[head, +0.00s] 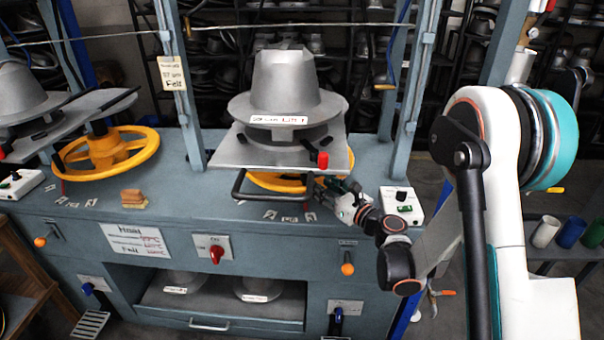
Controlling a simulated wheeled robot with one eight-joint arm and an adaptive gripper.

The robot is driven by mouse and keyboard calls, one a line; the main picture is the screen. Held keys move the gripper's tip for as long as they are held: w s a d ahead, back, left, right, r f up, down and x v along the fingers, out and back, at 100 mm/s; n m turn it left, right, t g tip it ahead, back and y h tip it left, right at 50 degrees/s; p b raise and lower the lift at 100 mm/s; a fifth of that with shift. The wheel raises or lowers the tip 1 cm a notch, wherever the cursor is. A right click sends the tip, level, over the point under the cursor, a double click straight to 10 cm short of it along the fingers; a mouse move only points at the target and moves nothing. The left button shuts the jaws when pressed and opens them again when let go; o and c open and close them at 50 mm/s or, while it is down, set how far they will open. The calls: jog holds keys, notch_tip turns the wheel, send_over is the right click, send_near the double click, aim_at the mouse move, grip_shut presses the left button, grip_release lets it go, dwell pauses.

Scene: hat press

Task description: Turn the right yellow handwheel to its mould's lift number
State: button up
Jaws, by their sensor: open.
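The right yellow handwheel (262,181) lies under the metal plate of the right press, and the plate hides most of it. The grey mould (285,85) stands on that plate. Its white label (279,120) seems to end in "Lift 7", but the print is small. Small number cards (289,219) lie on the bench in front of the wheel; I cannot read them surely. My gripper (332,186) is open at the wheel's right side, near the rim. I cannot tell whether it touches the rim or has it between the fingers.
A left press has its own yellow handwheel (105,150). A black bar handle (240,186) and a red-tipped lever (322,160) stick out from the right plate, close to my gripper. A white switch box (402,204) stands right of my gripper. A brown block (132,196) lies on the bench.

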jog(key=b+x, duration=0.2)
jog(key=x, duration=0.7)
grip_shut()
